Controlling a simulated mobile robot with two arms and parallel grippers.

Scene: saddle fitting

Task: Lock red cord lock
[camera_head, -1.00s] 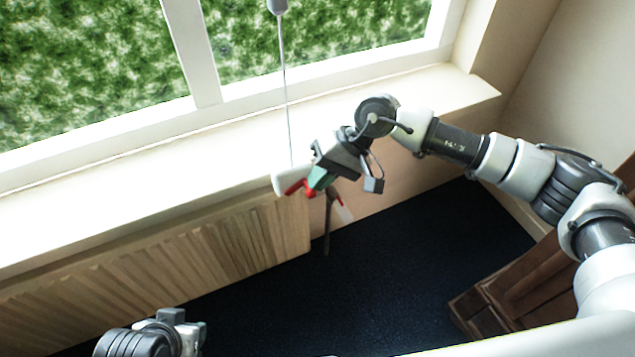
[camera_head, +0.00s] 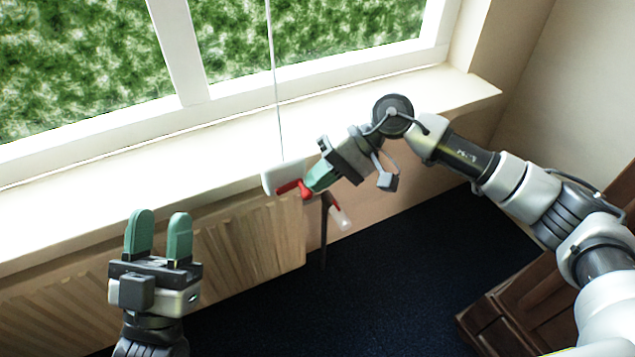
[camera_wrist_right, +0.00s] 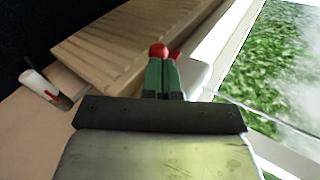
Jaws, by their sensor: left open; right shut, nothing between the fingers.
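The red cord lock (camera_head: 290,187) is a red lever with a round knob, against a white block (camera_head: 283,175) at the end of a thin hanging cord (camera_head: 277,110). My right gripper (camera_head: 309,188) is shut and empty, its green fingertips at the knob end. In the right wrist view the red knob (camera_wrist_right: 158,49) shows just beyond the shut fingertips (camera_wrist_right: 160,63), with the white block (camera_wrist_right: 194,72) beside them. I cannot tell whether they touch the knob. My left gripper (camera_head: 160,217) is open and empty at the lower left, well apart from the lock.
The window sill (camera_head: 215,160) runs behind the lock. A ribbed wooden radiator cover (camera_head: 245,240) is below it. A dark post (camera_head: 324,235) and a white cylinder with red (camera_head: 339,216) are just below the lock. Brown wooden furniture (camera_head: 500,310) stands at the lower right.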

